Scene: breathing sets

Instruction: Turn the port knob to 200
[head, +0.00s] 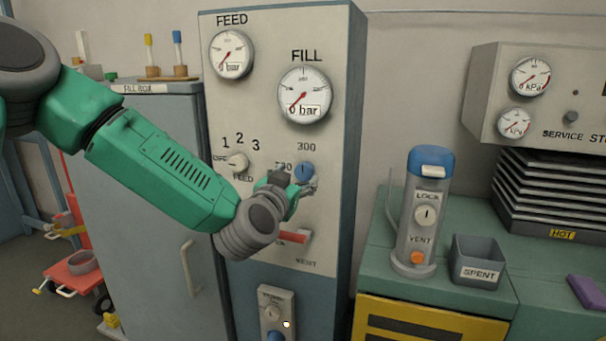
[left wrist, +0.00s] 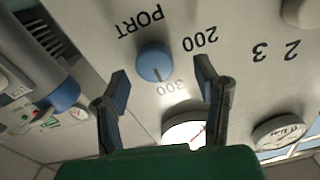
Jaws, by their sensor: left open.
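The port knob (head: 304,171) is a round blue dial on the tall pale panel. In the left wrist view the port knob (left wrist: 155,61) has a dark pointer mark directed towards the "300" label (left wrist: 174,88). The "200" label (left wrist: 201,39) and the "PORT" label (left wrist: 139,21) are also printed around it. My left gripper (head: 299,187) is at the panel, close to the knob. In the left wrist view its fingers are spread with the knob showing between them; I cannot tell whether they touch it. My right gripper is not in view.
Left of the port knob is a pale feed knob (head: 237,162) with marks 1, 2, 3. A red lever (head: 292,237) is below. The feed gauge (head: 231,53) and fill gauge (head: 304,94) are above. A vent cylinder (head: 420,215) and spent bin (head: 477,261) stand on the green bench.

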